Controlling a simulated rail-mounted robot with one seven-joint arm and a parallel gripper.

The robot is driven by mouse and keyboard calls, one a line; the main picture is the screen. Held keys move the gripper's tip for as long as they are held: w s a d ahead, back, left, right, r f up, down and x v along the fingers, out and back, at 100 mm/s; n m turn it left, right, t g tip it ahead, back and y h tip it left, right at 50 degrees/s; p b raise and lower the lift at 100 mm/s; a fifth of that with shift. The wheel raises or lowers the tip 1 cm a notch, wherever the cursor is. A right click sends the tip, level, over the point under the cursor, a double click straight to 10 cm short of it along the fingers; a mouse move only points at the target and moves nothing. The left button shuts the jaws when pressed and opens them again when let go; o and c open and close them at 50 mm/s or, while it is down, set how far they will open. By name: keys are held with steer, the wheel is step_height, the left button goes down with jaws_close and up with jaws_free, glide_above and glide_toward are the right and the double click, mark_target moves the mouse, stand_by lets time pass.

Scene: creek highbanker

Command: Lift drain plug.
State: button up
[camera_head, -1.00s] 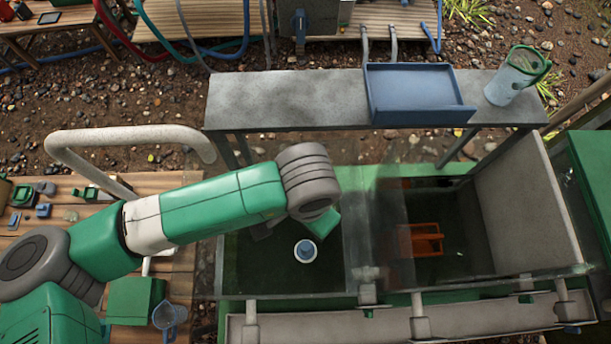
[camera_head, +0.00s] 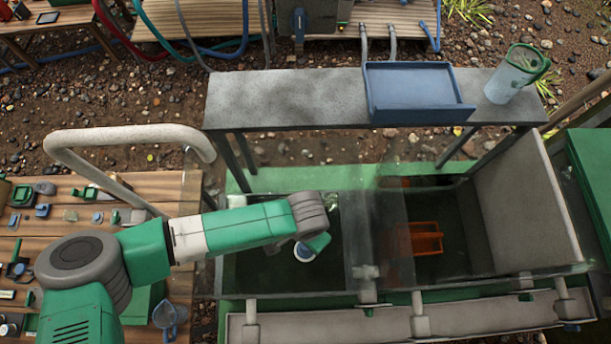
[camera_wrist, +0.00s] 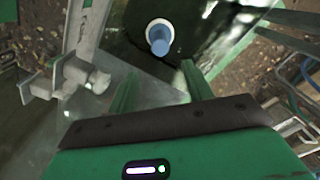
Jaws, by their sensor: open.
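The drain plug (camera_head: 303,253) is a blue knob in a white ring on the dark floor of the left basin. In the head view its upper right part is hidden by my gripper (camera_head: 317,243). In the wrist view the plug (camera_wrist: 159,42) stands up from the dark floor, beyond the fingertips and roughly in line with the gap between them. My gripper (camera_wrist: 158,78) is open, with its two green fingers apart and nothing between them. The plug looks seated and apart from the fingers; the exact height between them cannot be told.
A clear panel (camera_head: 382,235) stands right of the left basin, with an orange frame (camera_head: 420,238) beyond it. A grey shelf (camera_head: 285,98) runs behind, holding a blue tray (camera_head: 420,90) and a pitcher (camera_head: 514,75). A curved grey pipe (camera_head: 125,133) rises at left.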

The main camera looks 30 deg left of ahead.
step_height(320, 180, down, 10)
steer(key=b, duration=0.6)
steer(key=shift+f+b, duration=0.45)
steer(key=shift+f, duration=1)
